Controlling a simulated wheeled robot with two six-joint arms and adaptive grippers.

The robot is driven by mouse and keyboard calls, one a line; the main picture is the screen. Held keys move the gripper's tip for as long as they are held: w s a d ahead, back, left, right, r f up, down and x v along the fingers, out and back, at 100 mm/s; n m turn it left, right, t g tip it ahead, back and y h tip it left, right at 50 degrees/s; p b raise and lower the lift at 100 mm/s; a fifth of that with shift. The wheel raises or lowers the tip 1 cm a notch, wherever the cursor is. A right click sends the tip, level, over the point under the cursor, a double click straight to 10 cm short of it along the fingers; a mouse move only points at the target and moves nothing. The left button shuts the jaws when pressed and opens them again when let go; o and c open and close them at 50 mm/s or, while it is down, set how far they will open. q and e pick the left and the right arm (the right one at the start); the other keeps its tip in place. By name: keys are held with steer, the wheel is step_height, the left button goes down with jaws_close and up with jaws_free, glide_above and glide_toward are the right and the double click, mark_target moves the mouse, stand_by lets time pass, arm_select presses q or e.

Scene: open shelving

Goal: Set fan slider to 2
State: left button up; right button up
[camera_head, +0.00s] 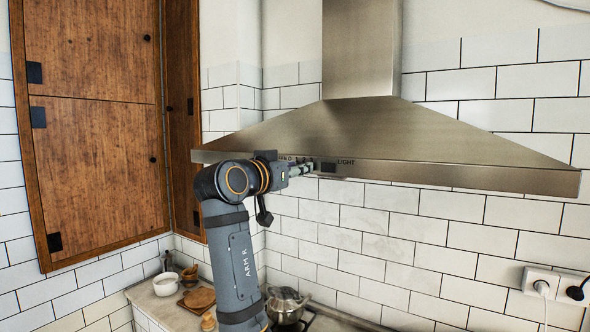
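The steel range hood (450,150) hangs on the tiled wall, with a control strip along its front edge. Small fan markings (288,159) show on the strip, partly covered by my gripper. The fan slider itself cannot be made out, and its setting cannot be read. My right gripper (310,168), on the arm marked "ARM R", reaches up to the strip beside the fan markings. Its fingertips are at or very near the panel; contact and finger opening cannot be told. My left gripper is not in view.
A black light switch (328,167) with a "LIGHT" label sits just right of my gripper. Wooden cabinets (95,165) stand at left. Below are a counter with a white bowl (166,284), a wooden board (197,300) and a metal pot (286,306). Wall sockets (541,282) are at lower right.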

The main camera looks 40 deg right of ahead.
steer(key=v, duration=0.7)
stand_by(0.4)
steer(key=shift+s+a, duration=0.1)
